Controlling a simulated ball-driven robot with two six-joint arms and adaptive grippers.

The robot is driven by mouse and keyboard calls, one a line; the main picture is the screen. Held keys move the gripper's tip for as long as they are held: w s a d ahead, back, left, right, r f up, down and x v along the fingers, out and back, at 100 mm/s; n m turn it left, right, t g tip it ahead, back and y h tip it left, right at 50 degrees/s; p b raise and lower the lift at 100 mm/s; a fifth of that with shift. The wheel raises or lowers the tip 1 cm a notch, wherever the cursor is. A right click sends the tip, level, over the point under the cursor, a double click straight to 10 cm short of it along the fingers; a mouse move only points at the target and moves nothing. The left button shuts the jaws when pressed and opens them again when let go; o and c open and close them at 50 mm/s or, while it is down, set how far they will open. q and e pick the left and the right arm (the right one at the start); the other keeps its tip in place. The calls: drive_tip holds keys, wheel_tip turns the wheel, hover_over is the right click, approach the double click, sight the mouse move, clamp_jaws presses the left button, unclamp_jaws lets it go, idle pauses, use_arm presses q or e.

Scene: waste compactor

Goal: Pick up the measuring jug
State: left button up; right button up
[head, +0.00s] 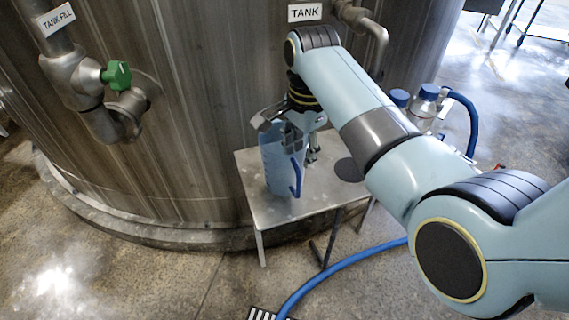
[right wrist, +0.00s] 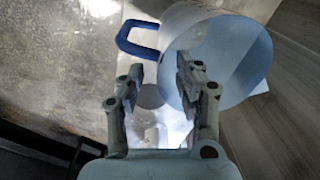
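The measuring jug (head: 273,166) is a translucent blue vessel with a darker blue handle (head: 296,179). It stands upright on a small metal table (head: 252,205) in front of the tank. My right gripper (head: 291,137) is at the top of the jug, reaching down from above. In the right wrist view the gripper (right wrist: 160,70) is open, with its two fingers apart. One finger overlaps the jug (right wrist: 235,65) near its rim, and the other is outside it, on the handle side (right wrist: 135,38). I cannot tell whether either finger touches the jug. My left gripper is not in view.
The large steel tank (head: 200,130) stands close behind the table. A pipe with a green valve handle (head: 117,75) is at the left. Blue-capped metal fittings (head: 425,102) stand behind my right arm. A blue hose (head: 345,263) lies on the floor in front.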

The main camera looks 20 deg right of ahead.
sight(287, 168)
drive_tip(key=shift+f, duration=0.4)
drive_tip(key=f, duration=0.3)
drive_tip(key=f+b, duration=0.1)
drive_tip(key=f, duration=0.1)
drive_tip(key=shift+w+a+f, duration=0.1)
drive_tip(key=shift+w+a, duration=0.05)
drive_tip(key=shift+a, duration=0.25)
drive_tip(key=shift+c, duration=0.3)
drive_tip(key=c, duration=0.4)
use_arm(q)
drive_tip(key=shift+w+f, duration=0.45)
use_arm(e)
clamp_jaws()
